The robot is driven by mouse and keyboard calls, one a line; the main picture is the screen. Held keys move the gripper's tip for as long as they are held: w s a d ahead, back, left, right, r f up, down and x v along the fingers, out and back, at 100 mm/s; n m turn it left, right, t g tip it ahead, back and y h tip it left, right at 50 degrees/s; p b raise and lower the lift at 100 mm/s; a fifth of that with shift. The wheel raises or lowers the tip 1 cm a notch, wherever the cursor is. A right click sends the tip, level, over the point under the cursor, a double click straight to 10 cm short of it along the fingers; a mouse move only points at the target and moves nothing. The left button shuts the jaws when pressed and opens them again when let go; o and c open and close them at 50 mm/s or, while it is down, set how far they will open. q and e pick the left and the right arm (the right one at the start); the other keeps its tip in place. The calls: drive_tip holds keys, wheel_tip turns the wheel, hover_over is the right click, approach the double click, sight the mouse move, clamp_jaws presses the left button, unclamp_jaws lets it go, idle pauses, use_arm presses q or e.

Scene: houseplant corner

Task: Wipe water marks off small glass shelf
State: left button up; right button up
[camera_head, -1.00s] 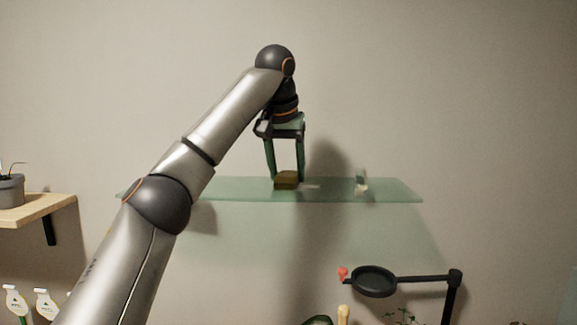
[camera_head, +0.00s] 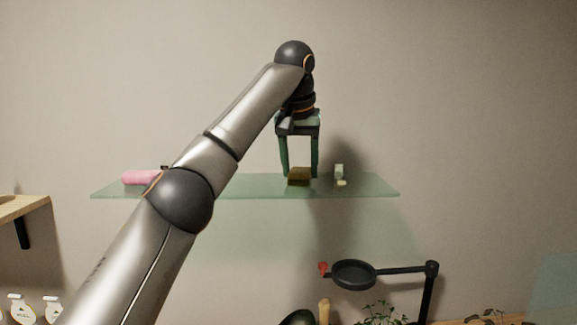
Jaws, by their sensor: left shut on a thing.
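The small glass shelf (camera_head: 235,188) is a pale green, see-through slab on the wall. My left gripper (camera_head: 299,172) points down at the shelf, right of its middle. It is shut on a yellow-brown sponge (camera_head: 299,177), which sits between the fingertips at the shelf top. Whether the sponge presses on the glass is hard to tell. I cannot make out clear water marks on the glass now. My arm hides part of the shelf's left half. My right gripper is not in view.
A pink roll (camera_head: 138,178) lies at the shelf's left end. A small pale object (camera_head: 339,170) stands just right of the sponge, with a small yellowish piece (camera_head: 342,183) before it. Below is a black ring-shaped lamp or magnifier (camera_head: 354,274). The shelf's right end is clear.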

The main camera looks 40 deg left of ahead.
use_arm(q)
drive_tip(key=shift+w+d, duration=0.15)
drive_tip(key=shift+d, duration=0.05)
drive_tip(key=shift+f, duration=0.15)
drive_tip(key=shift+s+a+f+b, duration=0.1)
drive_tip(key=shift+s+a+b, duration=0.8)
drive_tip(key=shift+s+a, duration=0.3)
drive_tip(key=shift+s+a+b, duration=0.4)
drive_tip(key=shift+s+a, duration=0.35)
drive_tip(key=shift+a, duration=0.35)
drive_tip(key=shift+s+a+r, duration=0.2)
drive_tip(key=shift+s+a, duration=0.35)
drive_tip(key=shift+a, duration=0.1)
drive_tip(key=shift+r, duration=0.15)
